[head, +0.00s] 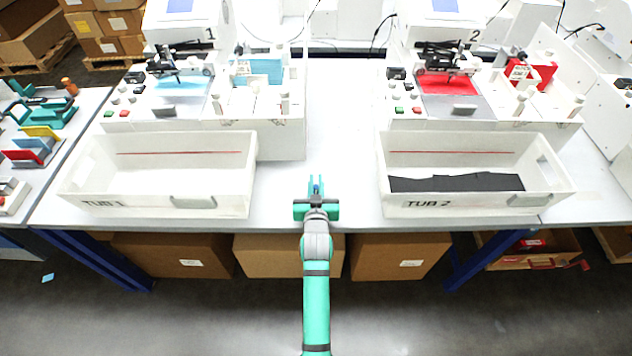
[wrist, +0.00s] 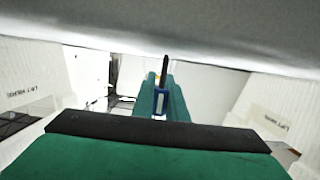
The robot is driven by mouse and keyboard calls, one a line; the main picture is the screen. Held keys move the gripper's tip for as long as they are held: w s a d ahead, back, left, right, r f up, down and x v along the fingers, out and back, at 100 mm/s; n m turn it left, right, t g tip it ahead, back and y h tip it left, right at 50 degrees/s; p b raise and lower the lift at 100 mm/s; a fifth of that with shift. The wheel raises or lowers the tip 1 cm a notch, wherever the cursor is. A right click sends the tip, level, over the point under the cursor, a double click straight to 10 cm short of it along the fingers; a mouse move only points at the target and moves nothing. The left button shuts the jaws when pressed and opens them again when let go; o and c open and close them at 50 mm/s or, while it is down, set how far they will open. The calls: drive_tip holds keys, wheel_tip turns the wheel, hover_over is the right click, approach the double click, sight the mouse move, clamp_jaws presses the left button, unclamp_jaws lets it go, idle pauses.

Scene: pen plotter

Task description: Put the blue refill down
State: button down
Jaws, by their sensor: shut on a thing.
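My gripper (head: 316,192) is over the front of the white table, in the gap between TUB 1 and TUB 2. It is shut on the blue refill (wrist: 161,101), which stands between the fingers in the wrist view. In the head view only a small blue part of the refill shows between the fingertips. Whether the refill touches the tabletop (head: 340,130) cannot be told.
TUB 1 (head: 130,208), on the left, looks empty. TUB 2 (head: 470,207), on the right, holds dark flat pieces. Plotter 1 (head: 185,60) and plotter 2 (head: 440,60) stand behind the tubs. The table strip between the tubs is clear.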

drive_tip(key=c, duration=1.8)
unclamp_jaws()
drive_tip(key=shift+o, duration=0.2)
drive_tip(key=shift+s+r, duration=0.1)
drive_tip(key=v, duration=1.1)
drive_tip(key=shift+s, duration=0.15)
drive_tip(key=s+f, duration=0.4)
drive_tip(key=s, duration=0.8)
drive_tip(key=v, duration=2.6)
drive_tip(key=shift+s, duration=0.25)
